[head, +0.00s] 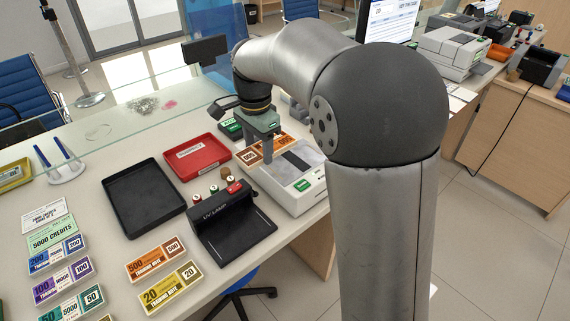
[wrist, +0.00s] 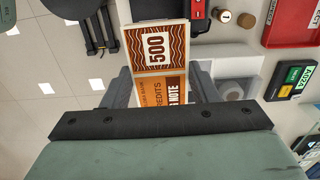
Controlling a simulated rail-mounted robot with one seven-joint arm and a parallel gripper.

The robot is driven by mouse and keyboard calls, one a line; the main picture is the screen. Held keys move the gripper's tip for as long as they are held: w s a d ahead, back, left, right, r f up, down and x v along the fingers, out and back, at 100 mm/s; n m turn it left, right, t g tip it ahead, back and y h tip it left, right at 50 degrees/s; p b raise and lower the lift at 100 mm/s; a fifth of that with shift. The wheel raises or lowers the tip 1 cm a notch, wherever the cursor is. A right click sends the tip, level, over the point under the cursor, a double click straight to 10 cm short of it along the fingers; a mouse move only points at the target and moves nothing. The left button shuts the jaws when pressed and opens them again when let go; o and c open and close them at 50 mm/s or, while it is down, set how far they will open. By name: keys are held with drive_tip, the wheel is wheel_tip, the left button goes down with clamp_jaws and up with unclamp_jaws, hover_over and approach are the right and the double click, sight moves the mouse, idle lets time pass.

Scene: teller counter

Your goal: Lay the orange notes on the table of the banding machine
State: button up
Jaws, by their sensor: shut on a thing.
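My gripper (head: 267,150) is shut on a bundle of orange 500 notes (head: 249,156), gripped across its middle. In the wrist view the orange notes (wrist: 156,45) stick out past the two fingers (wrist: 160,75), with the 500 end toward the top. In the head view the bundle is at the back left edge of a white machine with a grey top (head: 312,187), which appears to be the banding machine. My gripper hides part of both. I cannot tell whether the notes touch the machine.
A black UV lamp unit (head: 240,238) stands left of the white machine, with several stamps behind it. A red tray (head: 191,157) and a black tray (head: 144,197) lie further left. Another orange 500 bundle (head: 155,259) and other notes lie at the front left. A glass screen runs behind.

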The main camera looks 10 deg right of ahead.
drive_tip(key=p, duration=0.2)
approach(290, 163)
drive_tip(key=s+a+r, duration=0.2)
drive_tip(key=s+a, duration=0.1)
drive_tip(key=f, duration=0.1)
drive_tip(key=w+d+f, duration=0.2)
drive_tip(key=f, duration=0.1)
drive_tip(key=shift+w+d+f+p, duration=0.35)
drive_tip(key=shift+f, duration=0.25)
drive_tip(key=shift+d+f, duration=0.1)
drive_tip(key=shift+f, duration=1.55)
drive_tip(key=shift+f, duration=0.2)
drive_tip(key=o, duration=1)
drive_tip(key=shift+w+r, duration=0.1)
drive_tip(key=shift+r, duration=0.05)
